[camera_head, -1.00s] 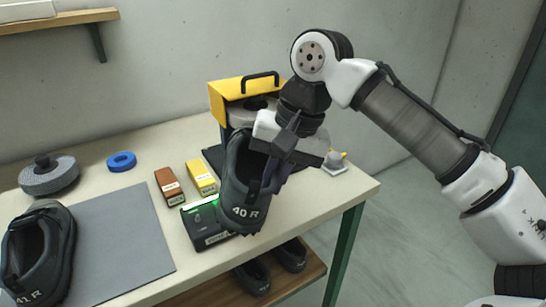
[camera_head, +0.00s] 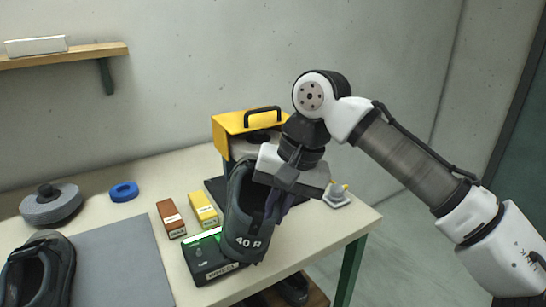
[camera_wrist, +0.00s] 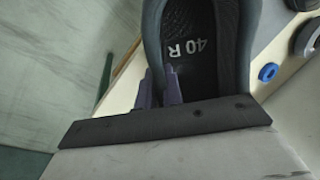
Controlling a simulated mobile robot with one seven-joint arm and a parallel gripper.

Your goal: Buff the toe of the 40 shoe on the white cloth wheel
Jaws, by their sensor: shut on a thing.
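The dark 40 R shoe (camera_head: 246,222) hangs heel toward the camera in front of the yellow-topped machine (camera_head: 232,124). My gripper (camera_head: 281,200) is shut on the shoe's collar at the right side of its heel. In the wrist view the gripper's purple fingers (camera_wrist: 158,90) pinch the shoe's rim, and the insole (camera_wrist: 203,45) shows "40 R". The shoe's toe points toward the machine and is hidden behind the shoe's own body and my gripper. A pale wheel (camera_head: 240,148) shows only partly under the yellow hood; I cannot tell whether the toe touches it.
A black box with a green light (camera_head: 205,257) stands just left of the held shoe. Brown (camera_head: 171,220) and yellow (camera_head: 203,209) blocks lie behind it. A grey mat (camera_head: 115,265), another shoe (camera_head: 38,275), a grey disc (camera_head: 50,204) and a blue ring (camera_head: 124,191) are at left.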

